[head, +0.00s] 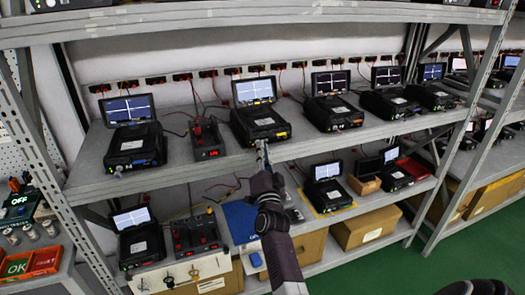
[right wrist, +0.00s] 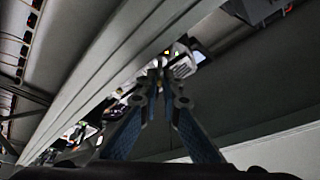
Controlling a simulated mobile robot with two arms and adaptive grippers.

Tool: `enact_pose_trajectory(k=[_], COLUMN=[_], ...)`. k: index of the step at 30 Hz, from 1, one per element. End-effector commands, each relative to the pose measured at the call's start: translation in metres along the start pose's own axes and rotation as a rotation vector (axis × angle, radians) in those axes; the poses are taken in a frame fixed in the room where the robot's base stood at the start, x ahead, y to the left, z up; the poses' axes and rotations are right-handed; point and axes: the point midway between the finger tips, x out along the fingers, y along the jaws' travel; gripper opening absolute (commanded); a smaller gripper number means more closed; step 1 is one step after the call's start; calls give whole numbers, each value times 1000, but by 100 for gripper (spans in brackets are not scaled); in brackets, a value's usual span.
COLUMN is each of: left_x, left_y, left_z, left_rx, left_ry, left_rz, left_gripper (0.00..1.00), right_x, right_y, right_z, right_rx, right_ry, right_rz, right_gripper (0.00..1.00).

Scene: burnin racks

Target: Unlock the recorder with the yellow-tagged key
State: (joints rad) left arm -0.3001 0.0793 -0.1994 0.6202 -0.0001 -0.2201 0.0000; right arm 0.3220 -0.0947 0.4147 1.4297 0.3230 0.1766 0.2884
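The recorder (head: 260,124) in front of my right gripper is a black box with a raised lit screen, on the upper shelf. My right gripper (head: 261,147) is at the shelf's front edge, just below the recorder's front face. In the right wrist view its blue-grey fingers (right wrist: 160,68) come together at the tips. Something small and pale shows at the tips, but I cannot tell whether a key is held there. Several tags (head: 168,279) hang on a white panel at the lower left; I cannot make out a yellow one. My left gripper is not in view.
More recorders (head: 332,110) stand along the upper shelf (head: 205,172), with a red-and-black power unit (head: 207,139) to the left. The lower shelf holds more units, a blue sheet (head: 240,221) and cardboard boxes (head: 365,228). Rack posts (head: 45,150) flank the bay.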

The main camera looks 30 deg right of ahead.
Motion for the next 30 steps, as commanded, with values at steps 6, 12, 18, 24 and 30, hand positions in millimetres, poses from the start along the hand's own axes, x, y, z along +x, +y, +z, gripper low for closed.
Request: enact_pose_trajectory(k=[6,12,18,24,30], left_x=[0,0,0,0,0], left_y=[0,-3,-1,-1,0], left_z=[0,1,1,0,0], left_rx=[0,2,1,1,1], left_ry=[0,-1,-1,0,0], left_rz=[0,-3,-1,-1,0], left_gripper=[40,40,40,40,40], right_x=[2,-4,-37,-66,-76], right_y=[-2,-1,0,-1,-2], right_z=[-3,-2,0,0,-1], right_rx=[-1,-2,-2,-1,-1], right_ry=[7,4,1,1,2], right_rz=[-4,-3,0,-2,-2], right_gripper=[11,11,11,11,11])
